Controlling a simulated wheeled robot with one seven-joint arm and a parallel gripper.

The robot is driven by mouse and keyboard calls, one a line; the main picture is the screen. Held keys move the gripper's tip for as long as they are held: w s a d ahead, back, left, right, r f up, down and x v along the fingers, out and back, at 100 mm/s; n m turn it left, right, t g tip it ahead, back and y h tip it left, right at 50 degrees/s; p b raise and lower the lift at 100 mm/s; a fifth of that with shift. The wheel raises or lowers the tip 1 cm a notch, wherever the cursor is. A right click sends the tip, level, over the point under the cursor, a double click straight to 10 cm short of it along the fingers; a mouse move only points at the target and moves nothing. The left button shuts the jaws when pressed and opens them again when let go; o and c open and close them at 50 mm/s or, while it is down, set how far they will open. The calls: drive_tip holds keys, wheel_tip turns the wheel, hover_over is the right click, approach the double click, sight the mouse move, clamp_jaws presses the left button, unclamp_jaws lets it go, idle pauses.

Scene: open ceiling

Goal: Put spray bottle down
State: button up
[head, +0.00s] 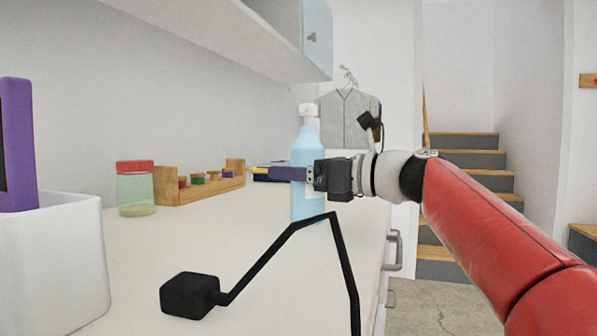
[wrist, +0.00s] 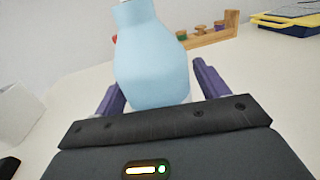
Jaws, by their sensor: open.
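A light blue spray bottle (head: 309,150) with a white top stands upright on the white counter (head: 240,230), near its right edge. My gripper (head: 290,174) is at the bottle's mid-height, level, coming from the right. In the wrist view the bottle (wrist: 152,62) is between the two purple fingers of my gripper (wrist: 155,95). The fingers are open, one on each side of the bottle, with a gap visible at the right finger. The bottle's base is partly hidden behind a black bar in the head view and by the gripper body in the wrist view.
A jar with a red lid (head: 136,188), a wooden rack with small pieces (head: 200,188) and a dark blue and yellow case (head: 268,172) stand further back. A white bin (head: 50,265) with a purple item (head: 18,145) is at left. A cabinet (head: 317,40) hangs above.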

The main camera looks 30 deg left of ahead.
drive_tip(key=d, duration=1.2)
drive_tip(key=shift+s, duration=0.25)
